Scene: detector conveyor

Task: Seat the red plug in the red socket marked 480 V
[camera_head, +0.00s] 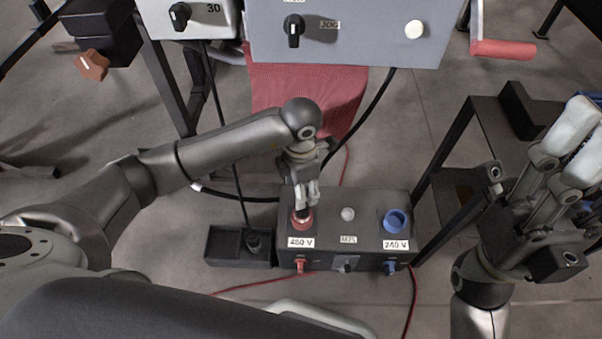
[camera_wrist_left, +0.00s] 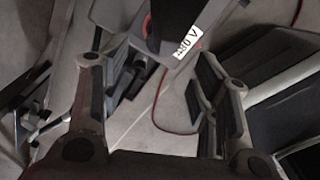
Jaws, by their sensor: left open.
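The red socket (camera_head: 302,224) is at the left of the dark box's top, behind a 480 V label (camera_head: 301,242). That label also shows in the left wrist view (camera_wrist_left: 188,43). My left gripper (camera_head: 306,192) is directly above the red socket, pointing down, with its fingers apart. A dark piece sits at the red ring beneath the fingers; I cannot tell whether it is the red plug's body or the socket's hollow. In the left wrist view my left gripper (camera_wrist_left: 155,115) shows open fingers with nothing clearly between them. My right gripper (camera_head: 578,142) is open and empty at the right.
A blue socket (camera_head: 396,221) marked 240 V is on the right of the same box (camera_head: 345,195). A dark tray (camera_head: 222,247) beside the box holds a dark plug (camera_head: 254,241) with a black cable. A grey control panel (camera_head: 350,40) stands behind. A dark stand (camera_head: 470,125) is at the right.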

